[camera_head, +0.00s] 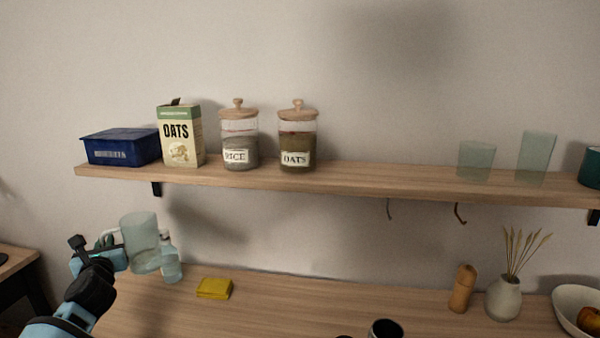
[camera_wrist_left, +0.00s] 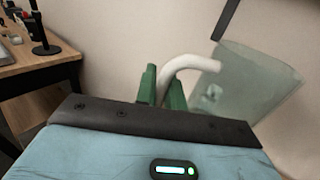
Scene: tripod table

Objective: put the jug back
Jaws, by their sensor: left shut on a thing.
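The jug (camera_head: 139,241) is a pale, see-through vessel with a white handle, at the lower left in the head view. It also shows tilted at the right in the left wrist view (camera_wrist_left: 252,88). My left gripper (camera_head: 112,243) is at the jug's left side. In the left wrist view its green fingers (camera_wrist_left: 162,88) are shut on the white handle (camera_wrist_left: 190,64). The jug is near a clear bottle (camera_head: 170,262); I cannot tell whether its base touches the table. My right gripper is not in view.
A wall shelf (camera_head: 370,183) holds a blue box (camera_head: 121,147), an oats carton (camera_head: 181,137), two jars and two glasses (camera_head: 477,160). A yellow sponge (camera_head: 214,288), wooden mill (camera_head: 462,289), vase (camera_head: 503,298) and bowl (camera_head: 577,305) stand on the table. The shelf is bare between jars and glasses.

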